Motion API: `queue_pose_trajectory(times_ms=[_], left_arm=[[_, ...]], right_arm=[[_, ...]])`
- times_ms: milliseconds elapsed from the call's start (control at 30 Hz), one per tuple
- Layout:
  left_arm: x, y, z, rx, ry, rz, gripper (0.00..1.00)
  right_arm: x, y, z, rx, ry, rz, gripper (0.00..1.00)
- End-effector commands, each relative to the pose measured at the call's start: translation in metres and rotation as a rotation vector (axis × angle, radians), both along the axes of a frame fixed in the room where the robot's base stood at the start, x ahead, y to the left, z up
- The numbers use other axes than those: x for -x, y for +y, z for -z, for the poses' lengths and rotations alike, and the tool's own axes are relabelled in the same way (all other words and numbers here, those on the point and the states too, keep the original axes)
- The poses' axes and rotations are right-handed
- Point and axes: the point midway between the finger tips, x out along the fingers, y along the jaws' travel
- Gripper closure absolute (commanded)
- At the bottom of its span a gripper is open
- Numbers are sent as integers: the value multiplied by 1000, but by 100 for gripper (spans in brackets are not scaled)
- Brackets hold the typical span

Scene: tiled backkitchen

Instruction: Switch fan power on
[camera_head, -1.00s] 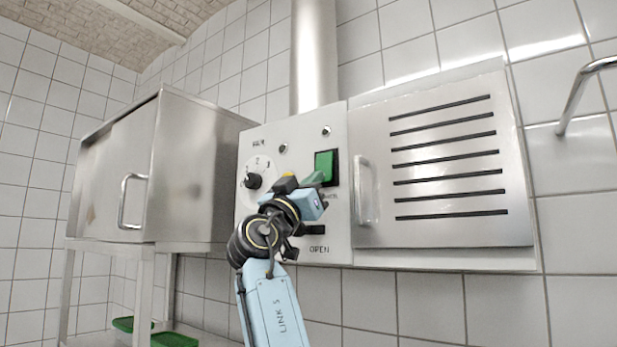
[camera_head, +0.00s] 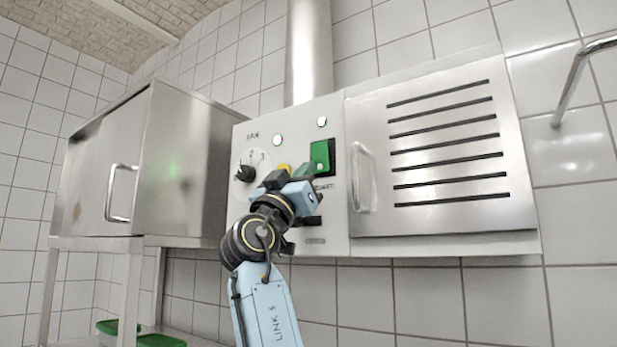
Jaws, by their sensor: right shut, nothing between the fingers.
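The fan control panel (camera_head: 333,225) is a pale plate on the wall unit. A green switch (camera_head: 320,157) sits on its upper right. Two small round lamps on the panel, a left lamp (camera_head: 278,140) and a right lamp (camera_head: 322,121), glow pale. A black dial knob (camera_head: 245,173) is on the left. My right gripper (camera_head: 311,172) is shut and empty at the lower edge of the green switch; I cannot tell whether it touches it. My right wrist hides the panel's lower middle. My left gripper is not in view.
A slatted steel door (camera_head: 375,222) with a vertical handle (camera_head: 362,178) is right of the panel. A steel cabinet (camera_head: 180,165) stands left. A metal rail (camera_head: 572,85) juts out at far right. Green containers (camera_head: 160,341) sit low on the left.

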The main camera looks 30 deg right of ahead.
Motion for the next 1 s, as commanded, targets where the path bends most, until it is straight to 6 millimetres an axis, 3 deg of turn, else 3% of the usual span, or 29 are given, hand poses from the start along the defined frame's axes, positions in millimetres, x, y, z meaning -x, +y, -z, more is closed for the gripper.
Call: queue_pose_trajectory(times_ms=[67, 200, 500, 1000], left_arm=[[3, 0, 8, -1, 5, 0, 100], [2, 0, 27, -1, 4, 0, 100], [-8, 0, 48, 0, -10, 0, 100], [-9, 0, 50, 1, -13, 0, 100]], right_arm=[[5, 15, 6, 2, -1, 3, 100], [12, 34, 36, 0, 1, 4, 100], [25, 65, 75, 2, 1, 6, 100], [28, 72, 82, 1, 0, 6, 100]])
